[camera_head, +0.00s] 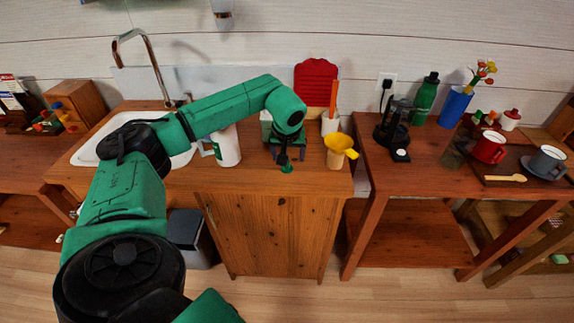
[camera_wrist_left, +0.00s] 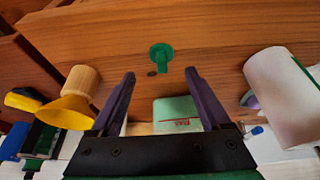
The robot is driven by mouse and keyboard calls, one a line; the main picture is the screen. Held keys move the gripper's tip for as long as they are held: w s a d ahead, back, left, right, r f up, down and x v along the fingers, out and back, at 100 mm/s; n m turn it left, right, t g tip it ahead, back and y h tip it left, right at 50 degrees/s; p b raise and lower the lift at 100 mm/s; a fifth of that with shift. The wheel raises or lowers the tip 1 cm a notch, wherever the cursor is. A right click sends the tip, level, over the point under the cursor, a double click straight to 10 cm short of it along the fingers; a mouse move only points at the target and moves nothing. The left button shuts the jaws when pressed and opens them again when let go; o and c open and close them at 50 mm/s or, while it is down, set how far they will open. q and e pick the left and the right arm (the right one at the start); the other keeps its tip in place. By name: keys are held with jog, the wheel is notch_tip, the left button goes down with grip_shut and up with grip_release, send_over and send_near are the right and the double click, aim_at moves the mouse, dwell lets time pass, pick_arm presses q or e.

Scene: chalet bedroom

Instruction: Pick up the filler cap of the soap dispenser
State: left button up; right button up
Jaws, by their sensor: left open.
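The filler cap is a small green disc with a tab (camera_wrist_left: 160,52), lying on the wooden counter near its front edge. It also shows in the head view (camera_head: 287,169), just below my left gripper (camera_head: 283,158). In the wrist view my left gripper (camera_wrist_left: 160,74) is open and empty, its two dark fingers pointing at the cap, with the tab between the fingertip lines. A pale green box with red marking (camera_wrist_left: 177,110), which looks like the soap dispenser, stands behind the gripper. In the head view it (camera_head: 266,117) is mostly hidden by my arm. My right gripper is out of view.
A yellow funnel (camera_head: 338,158) stands right of the cap. A white container (camera_head: 228,148) stands to its left, near the sink (camera_head: 90,150). A red board (camera_head: 316,80) leans at the back. The counter front around the cap is clear.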

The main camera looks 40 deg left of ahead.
pick_arm(q)
jog(key=x, duration=0.3)
jog(key=p+x, duration=0.1)
jog(key=shift+s+a+f, duration=0.1)
jog(key=shift+s+f, duration=0.1)
jog(key=shift+w+a+f, duration=0.1)
jog(key=shift+f, duration=0.15)
grip_shut()
jog(key=shift+r, duration=0.2)
